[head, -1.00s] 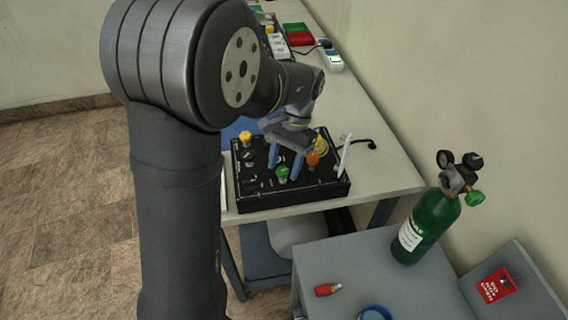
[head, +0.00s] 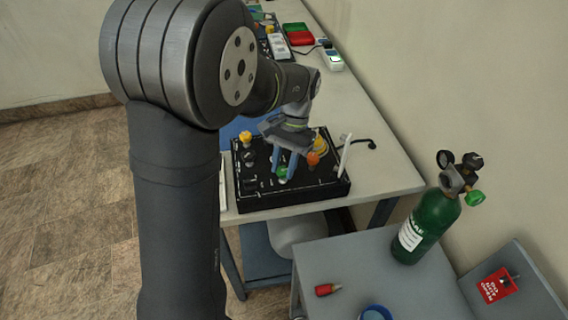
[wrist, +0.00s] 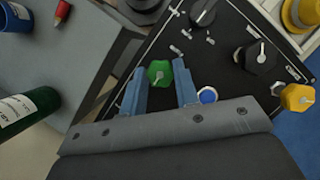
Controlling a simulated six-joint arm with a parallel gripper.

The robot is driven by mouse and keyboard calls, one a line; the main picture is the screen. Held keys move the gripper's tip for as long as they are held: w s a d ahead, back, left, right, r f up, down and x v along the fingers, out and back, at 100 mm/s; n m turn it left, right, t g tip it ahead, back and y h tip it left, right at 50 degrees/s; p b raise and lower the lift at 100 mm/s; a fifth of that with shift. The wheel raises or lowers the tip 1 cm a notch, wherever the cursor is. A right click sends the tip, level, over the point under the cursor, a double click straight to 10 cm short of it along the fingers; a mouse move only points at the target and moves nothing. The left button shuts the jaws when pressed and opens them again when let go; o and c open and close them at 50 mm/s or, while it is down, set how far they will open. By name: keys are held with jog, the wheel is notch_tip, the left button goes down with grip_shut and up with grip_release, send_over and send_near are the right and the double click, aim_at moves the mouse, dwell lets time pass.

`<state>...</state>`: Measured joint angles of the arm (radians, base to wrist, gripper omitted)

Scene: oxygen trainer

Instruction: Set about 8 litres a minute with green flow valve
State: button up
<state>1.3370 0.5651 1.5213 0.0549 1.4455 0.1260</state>
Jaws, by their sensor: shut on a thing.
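A green knob (head: 282,177) with a white pointer stands on the black panel box (head: 315,194) on the table; the knob also shows in the wrist view (wrist: 159,74). My gripper (head: 284,166) points down at it with its blue fingers on either side. In the wrist view my gripper (wrist: 160,78) is shut on the green knob. I cannot read a flow figure in either view.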

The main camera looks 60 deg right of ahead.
jog(key=n+g, duration=0.1)
jog(key=n, duration=0.3)
jog(key=shift+w+h, duration=0.15)
jog(key=shift+h, duration=0.15)
jog(key=shift+n+g+h, duration=0.4)
jog(key=shift+n+g, duration=0.4)
jog(key=shift+n, duration=1)
jog(key=shift+w, duration=0.1)
jog(key=o, duration=1)
jog(key=shift+r, duration=0.15)
jog(key=v, duration=1.7)
jog(key=shift+w, duration=0.2)
